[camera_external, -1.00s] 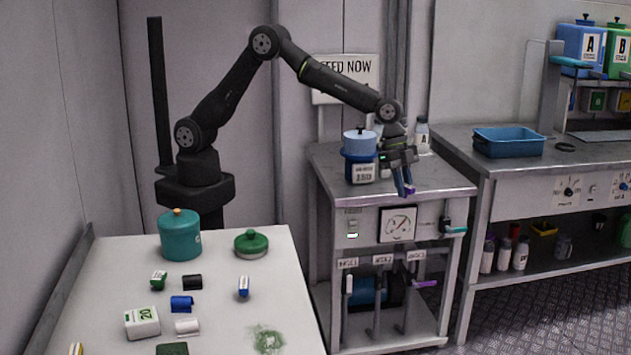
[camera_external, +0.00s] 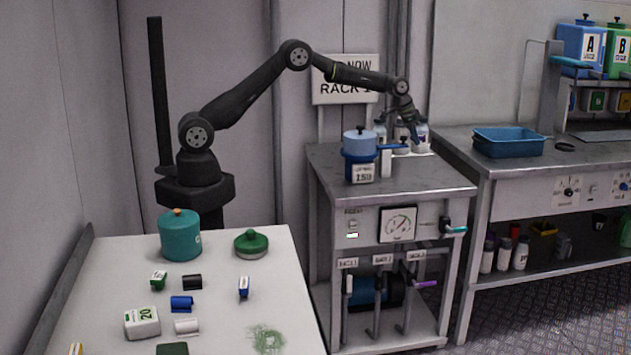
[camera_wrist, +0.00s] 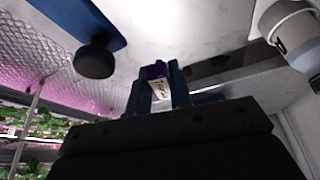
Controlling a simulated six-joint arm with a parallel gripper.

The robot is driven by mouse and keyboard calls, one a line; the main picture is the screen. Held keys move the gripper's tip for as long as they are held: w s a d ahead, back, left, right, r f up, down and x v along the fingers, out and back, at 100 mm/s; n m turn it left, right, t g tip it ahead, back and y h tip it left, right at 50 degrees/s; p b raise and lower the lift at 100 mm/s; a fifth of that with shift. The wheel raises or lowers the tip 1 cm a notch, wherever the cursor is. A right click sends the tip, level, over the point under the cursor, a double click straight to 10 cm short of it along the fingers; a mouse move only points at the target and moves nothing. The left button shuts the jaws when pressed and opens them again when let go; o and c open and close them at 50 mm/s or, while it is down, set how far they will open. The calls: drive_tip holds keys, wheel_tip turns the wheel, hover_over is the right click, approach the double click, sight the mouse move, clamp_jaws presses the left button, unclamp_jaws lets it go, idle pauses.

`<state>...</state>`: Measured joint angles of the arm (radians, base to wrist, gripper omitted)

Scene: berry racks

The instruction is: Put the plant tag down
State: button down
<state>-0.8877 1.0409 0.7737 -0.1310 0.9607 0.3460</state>
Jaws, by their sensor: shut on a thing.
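The plant tag (camera_wrist: 158,71) is a small white piece with dark lettering and a purple end. In the wrist view it sits between the two blue fingers of my gripper (camera_wrist: 158,82), which is shut on it. In the external view my gripper (camera_external: 413,133) is over the back of the metal cart's top (camera_external: 432,180), close to the bottles there. I cannot make out the tag in that view. I cannot tell whether the tag touches any surface.
A blue pot (camera_external: 361,165) with a side arm stands on the cart, left of my gripper. A bottle (camera_external: 421,134) stands at the cart's back; a bottle also shows in the wrist view (camera_wrist: 295,38). The cart's front top is clear. A blue tray (camera_external: 508,143) lies on the right bench.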

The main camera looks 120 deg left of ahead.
drive_tip(key=s+a+n, duration=0.2)
drive_tip(key=s+a, duration=0.6)
hover_over(406, 161)
drive_tip(key=s+d, duration=0.1)
drive_tip(key=d, duration=0.1)
drive_tip(key=shift+y, duration=0.4)
drive_tip(key=f, duration=0.6)
drive_tip(key=shift+a+f, duration=0.2)
drive_tip(key=shift+f, duration=2)
drive_tip(key=c, duration=1.7)
unclamp_jaws()
drive_tip(key=shift+f, duration=0.15)
drive_tip(key=shift+c, duration=0.2)
drive_tip(key=o, duration=0.4)
drive_tip(key=shift+o, duration=0.2)
drive_tip(key=v, duration=1.2)
drive_tip(key=shift+w+r, duration=0.2)
drive_tip(key=shift+w, duration=0.05)
